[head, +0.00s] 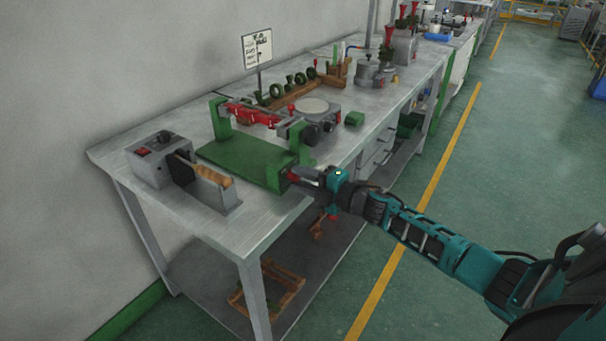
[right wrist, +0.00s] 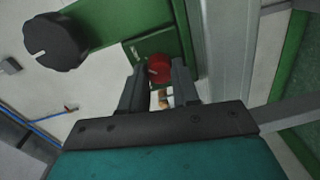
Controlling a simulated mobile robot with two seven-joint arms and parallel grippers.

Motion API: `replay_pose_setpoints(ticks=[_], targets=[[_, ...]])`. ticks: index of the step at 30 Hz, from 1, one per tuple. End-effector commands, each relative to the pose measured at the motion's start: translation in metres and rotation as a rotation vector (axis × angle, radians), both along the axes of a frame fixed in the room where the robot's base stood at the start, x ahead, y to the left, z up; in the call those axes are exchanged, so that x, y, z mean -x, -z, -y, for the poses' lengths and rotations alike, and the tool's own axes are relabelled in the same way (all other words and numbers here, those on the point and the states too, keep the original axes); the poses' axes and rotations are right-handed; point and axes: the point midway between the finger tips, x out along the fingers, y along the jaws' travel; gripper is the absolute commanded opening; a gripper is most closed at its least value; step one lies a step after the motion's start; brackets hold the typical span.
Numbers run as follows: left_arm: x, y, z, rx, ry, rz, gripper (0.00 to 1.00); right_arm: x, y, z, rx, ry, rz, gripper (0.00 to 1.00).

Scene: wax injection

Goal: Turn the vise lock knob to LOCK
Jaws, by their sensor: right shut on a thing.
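The green vise frame (head: 250,158) stands near the front edge of the grey workbench. A red knob (right wrist: 158,70) sits on a green block of it in the right wrist view. My right gripper (head: 294,175) reaches in from the right at the frame's near end. In the right wrist view its two fingers (right wrist: 157,92) stand on either side of the red knob and are shut on it. A black knob with a white mark (right wrist: 55,42) sits on a green bar, apart from the fingers. I cannot read any LOCK marking. My left gripper is out of view.
A grey control box (head: 160,158) and a grey trough with a wooden-handled tool (head: 215,190) are left of the frame. A round-topped grey device (head: 312,108) and a small green block (head: 355,118) lie behind it. The floor along the bench is clear.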

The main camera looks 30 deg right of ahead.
Motion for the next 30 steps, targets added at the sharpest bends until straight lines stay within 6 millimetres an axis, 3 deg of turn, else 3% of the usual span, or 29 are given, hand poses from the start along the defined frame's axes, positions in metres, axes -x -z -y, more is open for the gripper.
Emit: replay_pose_setpoints(ticks=[22,23,30], targets=[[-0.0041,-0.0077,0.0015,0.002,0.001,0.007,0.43,0.0001,0.0005,-0.0001,-0.081,0.0,-0.034,0.0],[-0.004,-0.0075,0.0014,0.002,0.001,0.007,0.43,0.0001,0.0005,-0.0001,-0.081,0.0,-0.034,0.32],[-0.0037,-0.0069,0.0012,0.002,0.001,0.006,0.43,0.0001,0.0003,-0.0001,-0.079,0.0,-0.033,0.55]])
